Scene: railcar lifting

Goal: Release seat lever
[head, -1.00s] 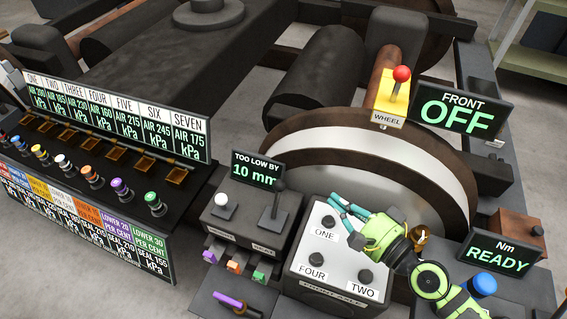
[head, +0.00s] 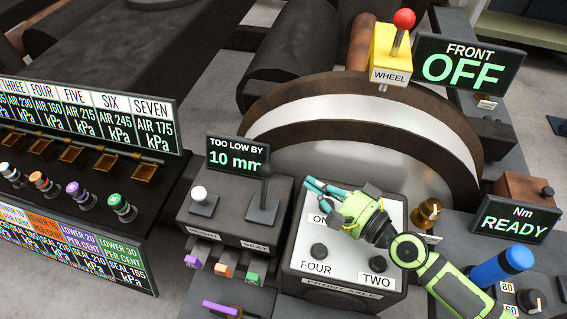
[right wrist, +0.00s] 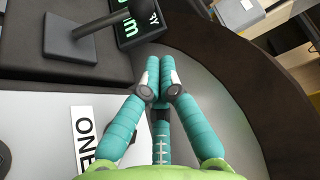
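The seat lever (head: 265,190) is a black upright stick with a dark knob on a square base, on a dark box marked SEAT. It also shows in the right wrist view (right wrist: 88,24), at the upper left, its top partly out of frame. My right gripper (head: 310,187) is to the right of the lever, above the white-topped front axle box (head: 345,245), and hides its ONE knob. In the right wrist view my gripper (right wrist: 160,72) has its teal fingertips together with nothing visible between them. It is apart from the lever. My left gripper is not in view.
A white-knobbed lever (head: 201,198) stands left of the seat lever. Behind them a screen (head: 238,157) reads TOO LOW BY 10 mm. A large wheel (head: 370,125) rises behind the axle box. A yellow wheel box (head: 391,55) with a red-knobbed lever and a FRONT OFF screen (head: 468,68) stand beyond.

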